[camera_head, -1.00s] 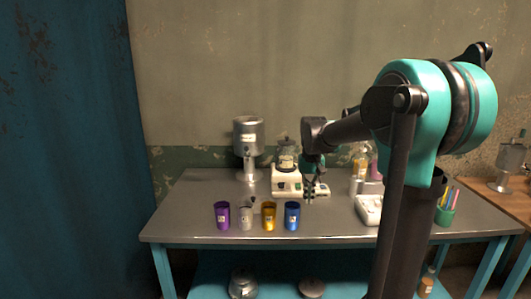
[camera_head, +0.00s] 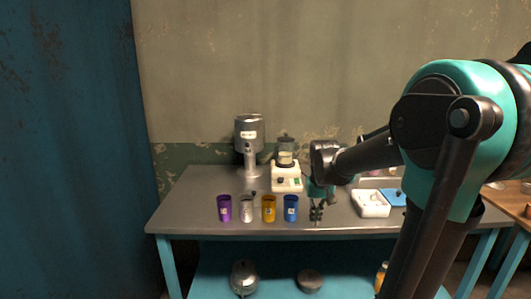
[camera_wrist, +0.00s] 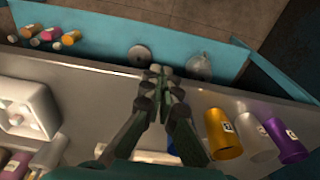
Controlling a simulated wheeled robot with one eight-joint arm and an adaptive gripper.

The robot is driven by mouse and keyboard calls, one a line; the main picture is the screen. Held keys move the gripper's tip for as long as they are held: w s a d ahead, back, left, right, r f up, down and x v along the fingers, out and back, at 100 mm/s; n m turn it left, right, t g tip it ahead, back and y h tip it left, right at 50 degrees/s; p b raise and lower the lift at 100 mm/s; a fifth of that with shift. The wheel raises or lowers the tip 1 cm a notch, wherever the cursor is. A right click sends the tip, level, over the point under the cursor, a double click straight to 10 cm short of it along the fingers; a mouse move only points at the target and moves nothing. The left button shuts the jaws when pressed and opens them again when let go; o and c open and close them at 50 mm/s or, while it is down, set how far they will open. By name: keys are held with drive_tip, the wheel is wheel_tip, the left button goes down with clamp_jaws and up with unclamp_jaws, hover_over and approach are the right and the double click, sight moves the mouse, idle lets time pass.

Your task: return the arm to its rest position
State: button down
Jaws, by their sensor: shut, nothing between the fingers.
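My gripper (camera_head: 316,213) hangs over the front part of the metal table (camera_head: 190,215), just right of the blue cup (camera_head: 291,208). Its fingers are together and empty; it also shows in the wrist view (camera_wrist: 160,75), pointing towards the table's front edge. My arm reaches in from the right in the head view and covers part of the table's right side.
Purple (camera_head: 224,208), silver (camera_head: 247,208) and gold (camera_head: 268,208) cups stand left of the blue one. Behind are a metal dispenser (camera_head: 249,130) and a white machine with a jar (camera_head: 287,180). A white tray (camera_head: 370,204) stands right of the gripper.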

drive_tip(key=s+d+f+t, duration=0.1)
drive_tip(key=s+f, duration=0.4)
drive_tip(key=s, duration=0.3)
drive_tip(key=s+d+f+t, duration=0.1)
drive_tip(key=s+f, duration=0.5)
drive_tip(key=s, duration=0.1)
drive_tip(key=shift+s+d+f+t, duration=0.2)
drive_tip(key=shift+s+f+t, duration=0.05)
drive_tip(key=shift+s+t, duration=0.15)
drive_tip(key=c, duration=2.2)
unclamp_jaws()
